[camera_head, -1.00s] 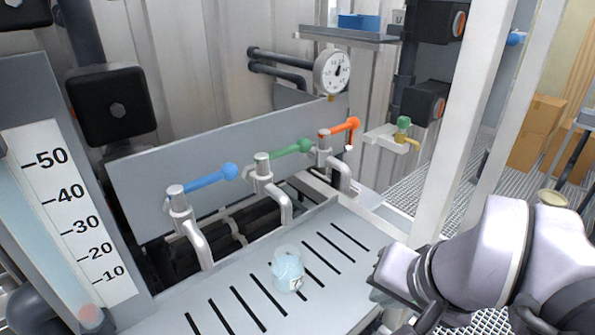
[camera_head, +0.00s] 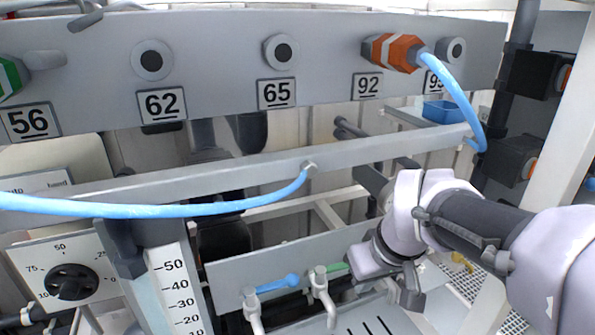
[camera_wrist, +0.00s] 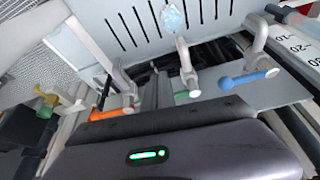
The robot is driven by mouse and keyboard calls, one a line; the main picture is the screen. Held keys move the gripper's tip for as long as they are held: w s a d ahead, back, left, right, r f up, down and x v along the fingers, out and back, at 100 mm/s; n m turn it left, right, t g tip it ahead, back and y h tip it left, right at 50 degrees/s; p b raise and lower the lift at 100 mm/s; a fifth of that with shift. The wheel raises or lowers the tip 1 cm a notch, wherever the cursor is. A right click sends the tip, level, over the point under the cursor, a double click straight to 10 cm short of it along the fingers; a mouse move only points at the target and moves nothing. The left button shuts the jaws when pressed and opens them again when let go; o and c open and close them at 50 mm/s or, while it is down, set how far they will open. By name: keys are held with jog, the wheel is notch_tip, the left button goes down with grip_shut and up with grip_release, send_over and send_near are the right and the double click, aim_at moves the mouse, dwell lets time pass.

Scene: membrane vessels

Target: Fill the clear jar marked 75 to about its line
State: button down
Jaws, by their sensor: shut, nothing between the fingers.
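The clear jar (camera_wrist: 172,18) stands on the slotted tray (camera_wrist: 130,8), in front of the green tap's spout. It looks pale blue; its mark and fill level are too small to read. It does not show in the head view. The blue tap handle (camera_head: 278,284) and green tap handle (camera_head: 337,267) show at the back of the tray. The orange tap handle (camera_wrist: 108,112) shows in the wrist view. My gripper (camera_head: 408,292) is shut and empty, above the tray's right part and apart from the jar; its fingertips are not clear in the wrist view.
A panel (camera_head: 215,75) with numbered ports crosses the top. A blue hose (camera_head: 240,205) hangs along a grey rail (camera_head: 390,148). A white level scale (camera_head: 175,285) and a dial (camera_head: 70,282) stand at left. A white post (camera_head: 560,120) rises at right.

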aim_at(340, 266)
jog(key=shift+w+a+f+p, duration=0.15)
jog(key=shift+w+f, duration=0.05)
jog(key=shift+w, duration=0.55)
jog(key=shift+w+a+f+p, duration=0.15)
jog(key=shift+w+a+f, duration=0.05)
jog(key=shift+w, duration=0.5)
jog(key=shift+w+a+f+p, duration=0.15)
jog(key=shift+w+f, duration=0.05)
jog(key=shift+w, duration=0.55)
jog(key=shift+w+r, duration=0.1)
jog(key=shift+w, duration=0.4)
